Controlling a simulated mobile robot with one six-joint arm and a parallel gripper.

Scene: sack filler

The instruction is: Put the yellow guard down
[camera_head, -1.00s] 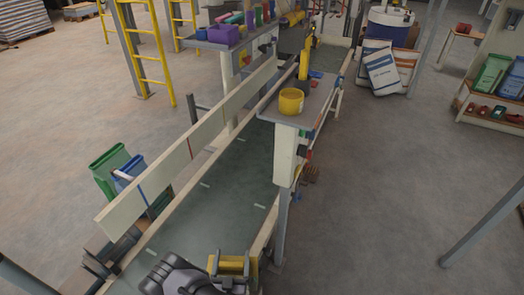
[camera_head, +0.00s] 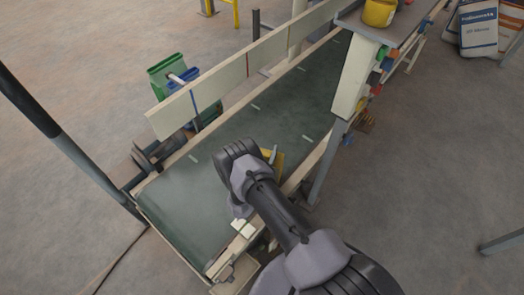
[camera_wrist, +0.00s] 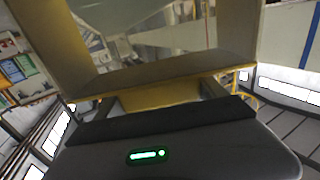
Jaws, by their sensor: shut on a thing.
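The yellow guard (camera_head: 276,162) shows in the head view as a small yellow piece beside my wrist, mostly hidden by my arm. It appears over the right side of the green conveyor belt (camera_head: 185,205); I cannot tell whether it touches the belt or rail. In the wrist view the guard (camera_wrist: 150,75) fills the upper part as a broad yellow-tan frame with a crossbar and two side plates. My gripper (camera_wrist: 160,103) is shut on its crossbar. In the head view my wrist hides the fingertips.
A long cream side board (camera_head: 240,70) runs along the belt's left side. A grey-topped post stand (camera_head: 400,22) with a yellow pot (camera_head: 380,12) stands at the belt's right. The near belt is clear.

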